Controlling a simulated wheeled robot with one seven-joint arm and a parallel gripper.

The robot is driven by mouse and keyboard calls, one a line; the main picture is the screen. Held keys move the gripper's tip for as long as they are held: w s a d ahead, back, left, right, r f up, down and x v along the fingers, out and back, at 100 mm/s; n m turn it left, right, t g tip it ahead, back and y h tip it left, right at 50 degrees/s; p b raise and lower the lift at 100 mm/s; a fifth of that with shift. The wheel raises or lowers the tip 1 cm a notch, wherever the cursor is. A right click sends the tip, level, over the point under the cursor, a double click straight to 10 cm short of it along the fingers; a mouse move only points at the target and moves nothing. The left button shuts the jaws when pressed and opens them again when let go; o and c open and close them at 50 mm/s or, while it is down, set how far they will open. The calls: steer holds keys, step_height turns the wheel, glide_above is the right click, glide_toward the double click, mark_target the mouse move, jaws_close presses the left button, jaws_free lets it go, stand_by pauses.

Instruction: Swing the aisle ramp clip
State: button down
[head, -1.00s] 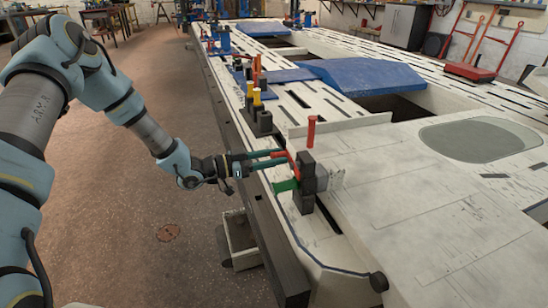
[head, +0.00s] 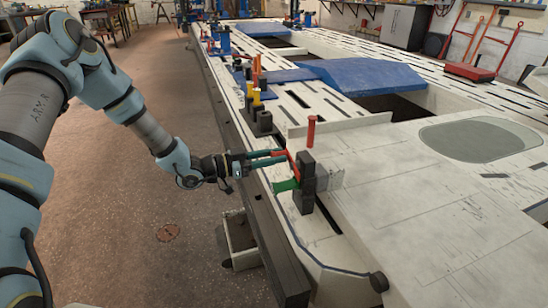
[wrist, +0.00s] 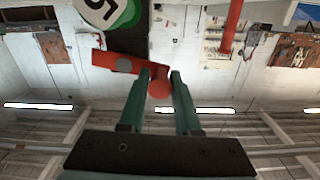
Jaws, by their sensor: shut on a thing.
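The ramp clip is a black upright block (head: 305,185) at the near edge of the white frame bench, with a red lever (head: 293,167) and a green knob (head: 286,185) on its left side. A green disc marked 5 (wrist: 113,12) shows above.
A red upright post (head: 311,131) stands just behind the clip. Black blocks with yellow and orange pegs (head: 257,97) stand farther along the bench edge. A blue ramp piece (head: 365,75) lies beyond. The floor left of the bench is mostly clear.

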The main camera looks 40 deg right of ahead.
mark_target(279, 154)
steer(key=m, duration=0.1)
steer(key=r+m+b, duration=0.1)
steer(key=m, duration=0.2)
steer(key=shift+s+a+r+m+b, duration=0.15)
steer(key=shift+s+r+m+b, duration=0.2)
steer(key=shift+m+b, duration=0.05)
steer(key=s+m+b, duration=0.1)
steer(key=m+b, duration=0.1)
steer(key=m, duration=0.1)
steer(key=s+a+r+m+b, duration=0.1)
steer(key=m+b, duration=0.2)
steer(key=s+r+m+b, duration=0.1)
steer(key=m+b, duration=0.2)
steer(key=shift+s+a+m, duration=0.1)
steer(key=shift+a+m, duration=0.05)
steer(key=shift+m, duration=0.25)
steer(key=c, duration=0.9)
jaws_free()
steer(key=p+v, duration=0.1)
steer(key=v, duration=1)
